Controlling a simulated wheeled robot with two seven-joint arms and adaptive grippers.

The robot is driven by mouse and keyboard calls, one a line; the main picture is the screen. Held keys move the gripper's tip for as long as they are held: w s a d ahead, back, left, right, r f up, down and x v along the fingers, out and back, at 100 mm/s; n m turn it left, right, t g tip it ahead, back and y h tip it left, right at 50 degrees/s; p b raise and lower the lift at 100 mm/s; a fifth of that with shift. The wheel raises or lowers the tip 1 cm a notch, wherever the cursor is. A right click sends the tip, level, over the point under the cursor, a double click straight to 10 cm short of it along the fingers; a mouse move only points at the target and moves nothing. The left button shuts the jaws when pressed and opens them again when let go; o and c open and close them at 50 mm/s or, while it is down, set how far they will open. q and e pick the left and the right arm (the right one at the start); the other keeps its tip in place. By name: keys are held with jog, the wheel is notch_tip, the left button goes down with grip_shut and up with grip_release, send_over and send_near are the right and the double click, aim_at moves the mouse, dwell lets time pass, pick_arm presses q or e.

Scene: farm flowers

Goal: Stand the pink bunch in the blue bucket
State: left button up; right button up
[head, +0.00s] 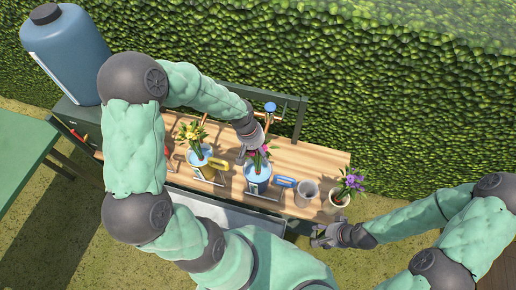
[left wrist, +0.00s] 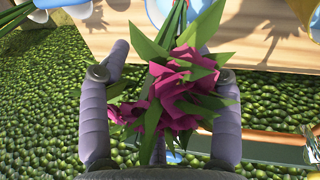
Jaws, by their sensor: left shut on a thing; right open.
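The pink bunch (head: 264,152) has magenta flowers and green leaves. My left gripper (head: 250,150) is shut on it, and in the left wrist view the blooms (left wrist: 185,90) lie between the two fingers (left wrist: 165,75). A light blue bucket (head: 256,186) stands on the bench directly below the bunch. The stems point down to its mouth; in the head view they appear inside the rim, but whether they rest on its bottom is hidden. My right gripper (head: 322,236) is open and empty, off the bench's front right corner.
The wooden bench (head: 325,162) also holds another bluish bucket with yellow flowers (head: 192,133), a grey bucket (head: 306,194) and a white pot with purple flowers (head: 352,183). A hedge (head: 400,100) stands behind.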

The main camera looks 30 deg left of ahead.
pick_arm(q)
jog(key=shift+f, duration=0.25)
jog(key=o, duration=1.8)
jog(key=shift+c, duration=0.2)
jog(key=v, duration=1.2)
jog(key=shift+d, duration=0.1)
